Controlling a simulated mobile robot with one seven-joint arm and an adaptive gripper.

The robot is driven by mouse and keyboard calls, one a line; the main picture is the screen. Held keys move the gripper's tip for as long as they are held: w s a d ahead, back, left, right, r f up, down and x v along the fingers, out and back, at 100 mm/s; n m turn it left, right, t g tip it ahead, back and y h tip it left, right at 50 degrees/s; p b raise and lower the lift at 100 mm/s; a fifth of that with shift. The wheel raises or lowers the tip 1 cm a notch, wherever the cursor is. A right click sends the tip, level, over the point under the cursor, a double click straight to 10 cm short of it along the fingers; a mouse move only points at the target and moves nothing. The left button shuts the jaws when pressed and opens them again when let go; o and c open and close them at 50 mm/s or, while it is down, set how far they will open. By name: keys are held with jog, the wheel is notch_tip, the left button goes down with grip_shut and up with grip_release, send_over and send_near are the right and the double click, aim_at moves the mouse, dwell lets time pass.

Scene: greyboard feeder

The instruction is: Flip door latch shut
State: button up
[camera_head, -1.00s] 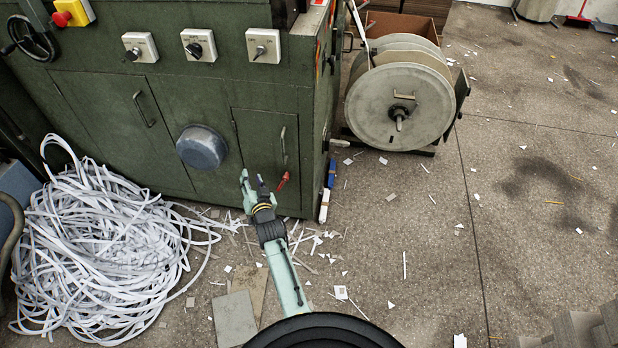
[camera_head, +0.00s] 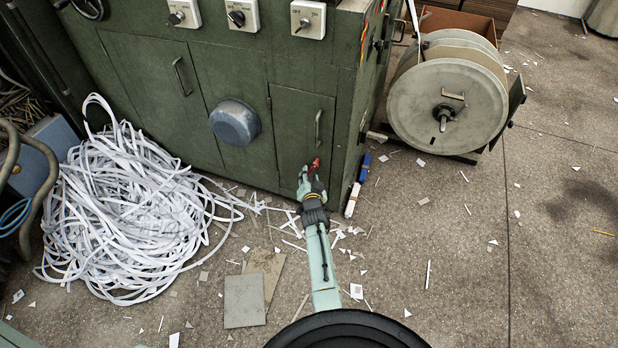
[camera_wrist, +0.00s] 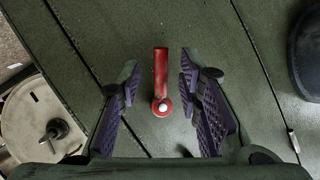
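The red door latch (camera_head: 316,164) sits low on the right-hand green cabinet door (camera_head: 298,130), near its right edge. In the wrist view the latch (camera_wrist: 160,78) is a red bar with a round end bearing a pale dot, and the bar points up the picture. My gripper (camera_head: 307,175) is at the latch, partly covering it in the head view. In the wrist view its two purple-padded fingers are apart on either side of the latch, with a visible gap on each side. Whether the fingertips reach past the bar in depth is unclear.
A blue-grey round cover (camera_head: 235,122) bulges from the cabinet left of the door. A door handle (camera_head: 318,130) sits above the latch. A reel (camera_head: 447,108) stands right of the cabinet. A heap of white strips (camera_head: 130,215) lies at left. Open floor lies to the right.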

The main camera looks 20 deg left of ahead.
aim_at(309, 174)
jog(key=shift+b+x, duration=0.55)
jog(key=shift+x, duration=1.1)
jog(key=shift+c, duration=0.4)
grip_shut()
